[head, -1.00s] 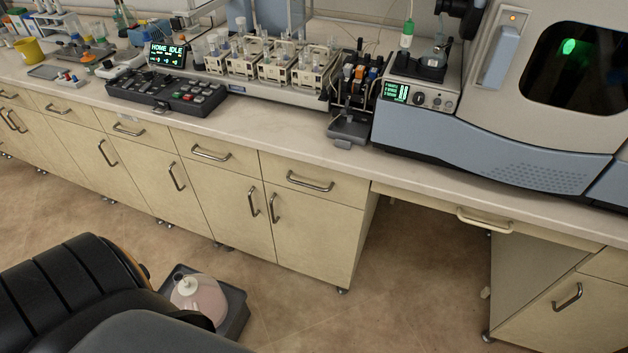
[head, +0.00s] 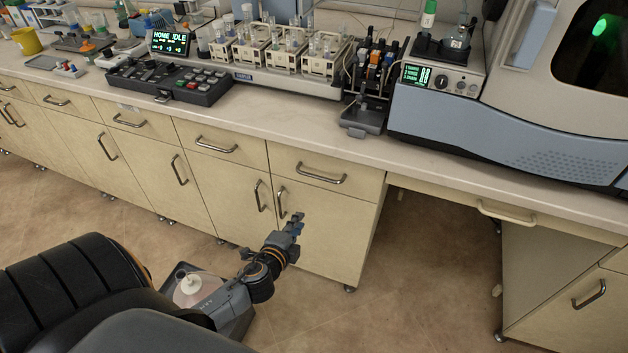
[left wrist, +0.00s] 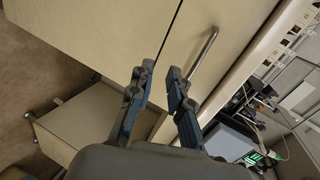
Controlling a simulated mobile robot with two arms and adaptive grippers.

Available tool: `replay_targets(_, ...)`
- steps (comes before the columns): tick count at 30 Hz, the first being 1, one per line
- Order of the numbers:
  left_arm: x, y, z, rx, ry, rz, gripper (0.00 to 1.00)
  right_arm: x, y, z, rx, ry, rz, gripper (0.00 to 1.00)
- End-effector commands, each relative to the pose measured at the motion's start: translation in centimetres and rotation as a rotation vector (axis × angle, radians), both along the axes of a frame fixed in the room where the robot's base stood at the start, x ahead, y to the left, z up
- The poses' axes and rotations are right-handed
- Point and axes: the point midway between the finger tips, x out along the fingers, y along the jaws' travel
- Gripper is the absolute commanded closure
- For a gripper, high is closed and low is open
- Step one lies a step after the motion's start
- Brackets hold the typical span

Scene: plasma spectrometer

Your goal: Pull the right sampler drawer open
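The right sampler drawer (head: 352,182) is a beige front with a curved metal handle (head: 321,174), below the worktop under the sampler racks. It looks closed, flush with its cabinet. My left gripper (head: 296,222) is in front of the cabinet door below this drawer, lower and left of the handle. In the left wrist view, the left gripper (left wrist: 160,72) has its two dark fingers apart with nothing between them. The drawer handle (left wrist: 205,52) shows there beyond the fingertips, off to their right, untouched. My right gripper is not in view.
The worktop edge (head: 290,134) overhangs just above the drawers. A neighbouring drawer (head: 222,141) sits to the left, and door handles (head: 281,203) are close to my left gripper. Open knee space lies right of the cabinet.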

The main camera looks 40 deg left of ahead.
Motion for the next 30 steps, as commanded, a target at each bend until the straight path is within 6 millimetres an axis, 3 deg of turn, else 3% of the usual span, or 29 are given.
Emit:
replay_targets(1,0.6,-0.1,2.2,0.043,-0.047,-0.017,0.82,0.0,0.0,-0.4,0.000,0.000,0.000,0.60)
replay_targets(3,1.0,-0.2,4.5,0.088,-0.088,-0.030,0.82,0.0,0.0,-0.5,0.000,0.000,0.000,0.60)
replay_targets(7,1.6,-0.3,6.2,0.120,-0.119,-0.038,0.82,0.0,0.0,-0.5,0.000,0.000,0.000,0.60)
replay_targets(11,3.0,0.1,6.1,0.120,-0.120,-0.038,0.82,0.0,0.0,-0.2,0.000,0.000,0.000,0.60)
replay_targets(24,11.6,2.1,4.2,0.117,-0.119,-0.037,0.82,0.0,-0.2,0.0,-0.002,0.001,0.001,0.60)
replay_targets(30,13.8,2.6,3.6,0.115,-0.117,-0.038,0.82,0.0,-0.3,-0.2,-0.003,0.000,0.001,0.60)
